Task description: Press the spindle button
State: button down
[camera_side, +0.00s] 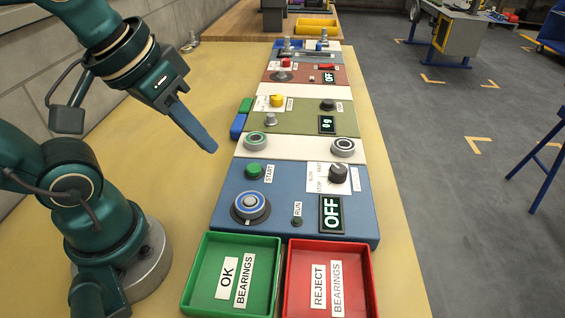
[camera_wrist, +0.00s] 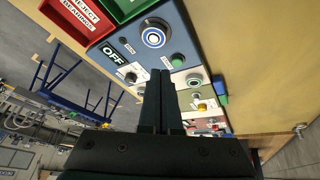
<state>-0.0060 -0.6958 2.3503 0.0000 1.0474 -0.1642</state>
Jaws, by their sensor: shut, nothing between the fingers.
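The nearest panel is blue (camera_side: 285,222). On it are a green button (camera_side: 254,170) labelled START, a round blue-and-grey spindle-like disc (camera_side: 250,207), a black knob (camera_side: 338,173) on a SLOW, FAST, STOP plate, a small dark lamp (camera_side: 297,221) by RUN, and a display (camera_side: 332,214) reading OFF. No label reading "spindle" is legible. My gripper (camera_side: 213,149) is shut and empty. It hangs in the air, up and to the left of the green button, touching nothing. In the wrist view the green button (camera_wrist: 177,61) lies just right of the fingertips (camera_wrist: 160,73).
A green OK BEARINGS tray (camera_side: 203,275) and a red REJECT BEARINGS tray (camera_side: 360,280) stand at the blue panel's near edge. Behind it are a green panel (camera_side: 300,117) and a red panel (camera_side: 305,75) with more controls. The tan tabletop (camera_side: 170,150) left of the panels is mostly clear.

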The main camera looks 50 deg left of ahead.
jog(key=w+a+r+n+g, duration=0.2)
jog(key=w+r+n+g, duration=0.15)
jog(key=w+n, duration=0.2)
jog(key=n+g, duration=0.2)
send_over(253, 167)
jog(key=shift+a+f+m+t, duration=0.1)
jog(key=shift+f+m+t, duration=0.15)
jog(key=shift+f, duration=0.75)
notch_tip(253, 167, down, 14)
jog(key=shift+f, duration=0.1)
